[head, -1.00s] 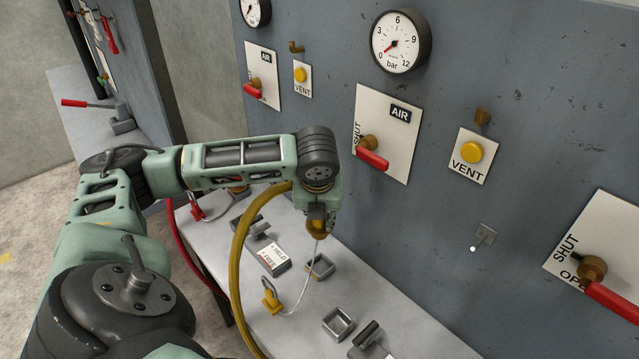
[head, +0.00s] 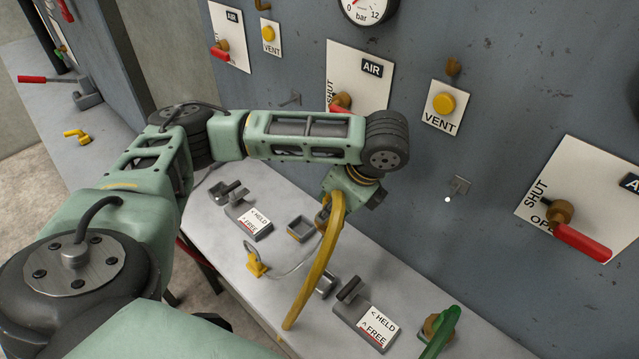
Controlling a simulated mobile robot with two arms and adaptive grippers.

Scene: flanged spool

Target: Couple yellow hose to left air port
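The yellow hose (head: 312,270) runs up from the bench front and bends over at my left gripper (head: 327,212). The gripper points down above the bench, in front of the wall panel. The hose end and the fingers are mostly hidden behind the hose and wrist; a bit of brass shows there. The gripper appears shut on the hose end, which is clear of the wall. On the bench, a left latch block (head: 232,197) has a HELD/FREE label (head: 255,223), and a yellow cap (head: 256,262) has a thin wire. I cannot tell which fitting is the left air port. My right gripper is out of view.
A second latch block (head: 348,290) and a green hose (head: 441,332) are at the right. The wall carries a gauge (head: 366,5), vent buttons (head: 444,104), red-handled valves (head: 582,243) and a small bracket (head: 460,185).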

